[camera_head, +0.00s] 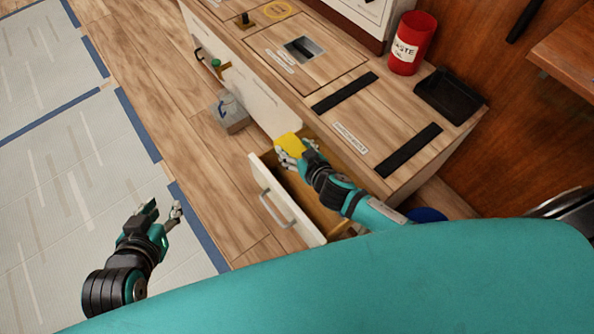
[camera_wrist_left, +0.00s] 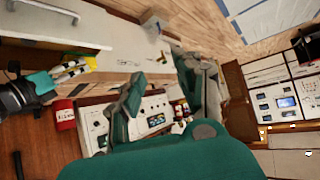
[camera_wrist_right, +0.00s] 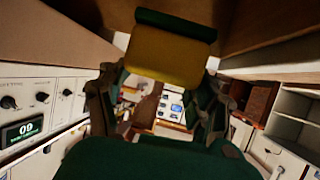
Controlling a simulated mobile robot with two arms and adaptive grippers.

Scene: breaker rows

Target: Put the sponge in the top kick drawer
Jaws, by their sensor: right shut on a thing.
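The yellow sponge (camera_head: 286,143) is held in my right gripper (camera_head: 292,153), beside the cabinet's front edge and over the far end of the open drawer (camera_head: 287,213). The right wrist view shows the sponge (camera_wrist_right: 170,60) between the fingers, with a dark green layer on one side. The drawer is pulled out, with a white front and a grey handle; its inside is partly hidden by my right arm. The sponge's exact height above the drawer is unclear. My left gripper (camera_head: 163,212) is open and empty over the floor at left.
A grey block (camera_head: 229,113) with a blue loop stands by the cabinet front. Floor at left is clear around pale mats (camera_head: 60,190).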

